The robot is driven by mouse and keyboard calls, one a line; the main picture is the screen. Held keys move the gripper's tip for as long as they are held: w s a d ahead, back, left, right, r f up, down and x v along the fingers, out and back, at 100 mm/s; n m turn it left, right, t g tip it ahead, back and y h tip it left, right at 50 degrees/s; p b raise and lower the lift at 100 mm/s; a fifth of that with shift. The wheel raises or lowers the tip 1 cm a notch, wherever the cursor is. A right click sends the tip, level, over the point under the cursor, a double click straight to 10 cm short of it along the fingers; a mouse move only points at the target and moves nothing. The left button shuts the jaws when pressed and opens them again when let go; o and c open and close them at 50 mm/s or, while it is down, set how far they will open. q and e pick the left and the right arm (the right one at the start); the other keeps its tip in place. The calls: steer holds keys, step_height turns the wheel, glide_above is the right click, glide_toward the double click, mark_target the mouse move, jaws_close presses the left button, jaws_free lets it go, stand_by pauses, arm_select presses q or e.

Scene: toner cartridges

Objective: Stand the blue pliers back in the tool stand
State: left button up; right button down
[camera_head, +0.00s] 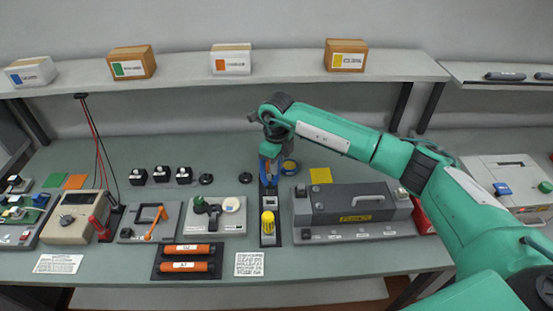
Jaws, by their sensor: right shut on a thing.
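My right gripper (271,153) comes down from above at the middle of the bench and is shut on the blue pliers (268,175). The pliers are partly hidden by the gripper and look roughly upright. They are at the far end of the narrow dark tool stand (269,202); I cannot tell whether they are in a slot or just above it. A yellow-handled tool (268,222) stands at the near part of the stand. My left gripper is not in view.
A grey toner unit (353,203) is on the right, and a grey tray with a green-black part (215,215) on the left. Orange rollers (187,258) lie in front. Boxes (231,59) stand on the shelf above.

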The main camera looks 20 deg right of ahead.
mark_target(276, 178)
steer(key=shift+f, duration=0.5)
steer(key=shift+w+a+f, duration=0.1)
steer(key=shift+f, duration=0.2)
steer(key=shift+b, duration=0.4)
steer(key=shift+f, duration=0.15)
steer(key=shift+f+b, duration=1.5)
steer(key=shift+b, duration=0.05)
steer(key=shift+f+b, duration=0.9)
stand_by(0.9)
